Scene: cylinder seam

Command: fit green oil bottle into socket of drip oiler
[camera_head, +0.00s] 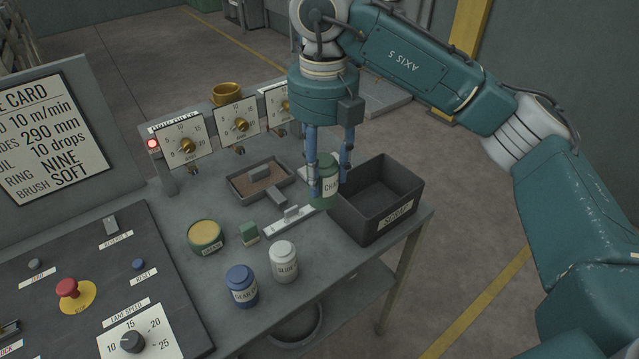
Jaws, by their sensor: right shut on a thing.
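My right gripper (329,168) is shut on the green oil bottle (325,192), which has a white label that seems to read CHAIN. The bottle is upright, above the table by the left wall of the dark bin. The drip oiler panel (214,128) stands along the back of the table with white dial plates and brass knobs. A brass cup (226,95) sits on its top edge, left of and beyond the bottle; I cannot tell whether this is the socket. The gripper hides part of the panel's right end. My left gripper is out of view.
A blue bottle (241,286) and a white bottle (284,262) stand at the front. A round tin (205,236), a small green block (248,232), a shallow tray (244,190) and the dark bin (388,227) crowd the table. A control panel with a red button (68,288) lies left.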

